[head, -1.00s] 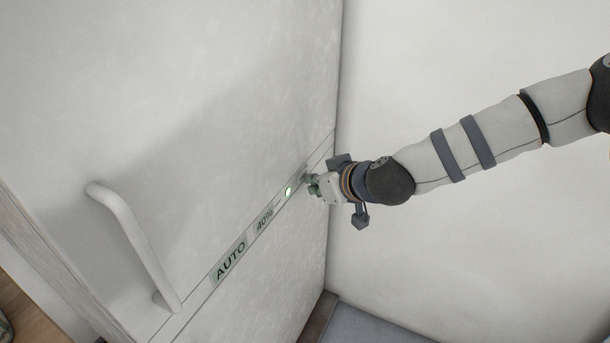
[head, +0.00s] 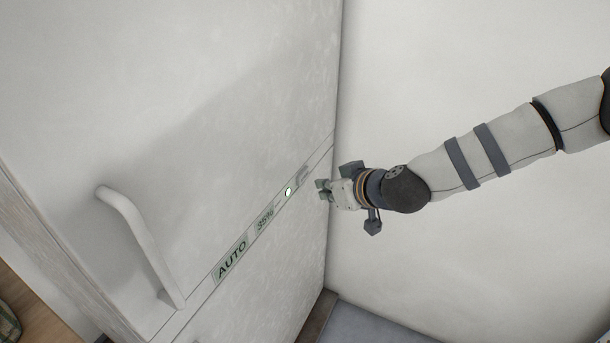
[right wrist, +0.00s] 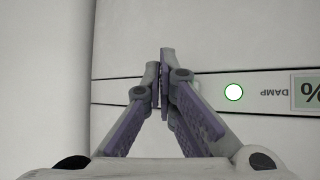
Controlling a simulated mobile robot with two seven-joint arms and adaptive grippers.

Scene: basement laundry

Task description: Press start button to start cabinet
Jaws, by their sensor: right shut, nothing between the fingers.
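The white cabinet (head: 215,110) fills the left and middle of the head view, its door closed. A slim control strip crosses it, with an AUTO panel (head: 232,257), a percent panel (head: 264,221) reading about 35% and a small round button lit green-white (head: 289,192). The lit button also shows in the right wrist view (right wrist: 233,92), beside the word DAMP. My right gripper (head: 322,190) is shut and empty, just right of the lit button, in front of the strip's right end. In the right wrist view its fingertips (right wrist: 161,62) meet over the strip. My left gripper is out of view.
A white bar handle (head: 140,240) stands out from the door's left part. A plain white wall (head: 470,80) rises at right behind my arm. A wooden surface (head: 40,310) shows at lower left.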

